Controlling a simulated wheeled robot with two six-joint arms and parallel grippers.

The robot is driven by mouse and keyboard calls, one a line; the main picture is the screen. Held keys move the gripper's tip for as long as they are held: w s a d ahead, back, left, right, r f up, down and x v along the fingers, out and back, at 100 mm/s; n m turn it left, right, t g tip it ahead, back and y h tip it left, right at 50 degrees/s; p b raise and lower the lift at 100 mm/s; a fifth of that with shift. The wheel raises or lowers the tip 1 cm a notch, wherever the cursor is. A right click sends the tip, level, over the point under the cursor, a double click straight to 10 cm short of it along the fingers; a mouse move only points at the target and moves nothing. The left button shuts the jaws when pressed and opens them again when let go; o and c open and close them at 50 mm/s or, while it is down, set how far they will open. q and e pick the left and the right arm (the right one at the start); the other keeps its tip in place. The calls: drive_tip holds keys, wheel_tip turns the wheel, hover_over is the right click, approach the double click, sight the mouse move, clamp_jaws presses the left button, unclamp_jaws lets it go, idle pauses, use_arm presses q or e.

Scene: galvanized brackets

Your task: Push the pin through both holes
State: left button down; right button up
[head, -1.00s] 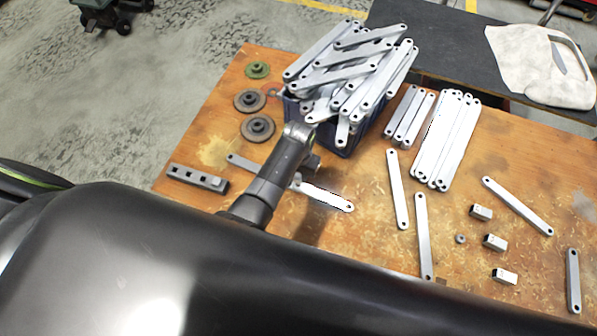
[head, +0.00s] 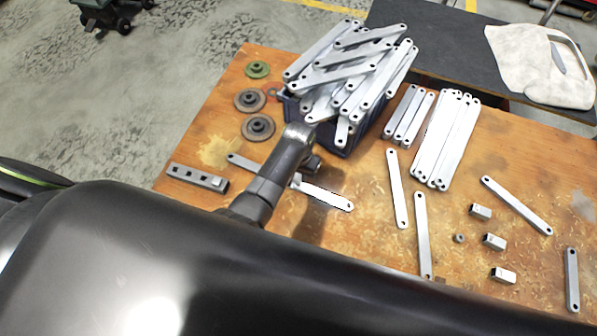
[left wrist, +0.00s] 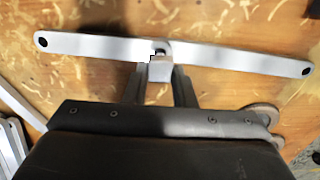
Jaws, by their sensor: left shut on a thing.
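Two flat pale-metal bars with end holes, the left bar (left wrist: 90,44) and the right bar (left wrist: 240,57), meet end over end in the left wrist view. In the head view the left bar (head: 243,162) and right bar (head: 326,196) lie on the bench, their joint hidden by my left arm. My left gripper (left wrist: 160,72) is shut on a small light-grey block-shaped piece, apparently the pin (left wrist: 159,66), right at the overlapped ends. A dark hole shows just beyond it. I cannot tell how deep the pin sits. My right gripper is not in view.
A blue bin (head: 352,135) heaped with bars stands behind my left arm. Stacked bars (head: 446,140), loose bars and small metal blocks (head: 494,242) lie to the right. Round flanged parts (head: 257,127) and a slotted grey block (head: 197,178) lie left.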

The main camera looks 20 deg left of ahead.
use_arm(q)
drive_tip(key=shift+f+b, duration=0.7)
drive_tip(key=shift+f, duration=0.75)
drive_tip(key=c, duration=1.1)
unclamp_jaws()
drive_tip(key=shift+c, duration=0.2)
wheel_tip(320, 180, up, 17)
drive_tip(key=p, duration=0.4)
drive_tip(key=shift+r, duration=0.2)
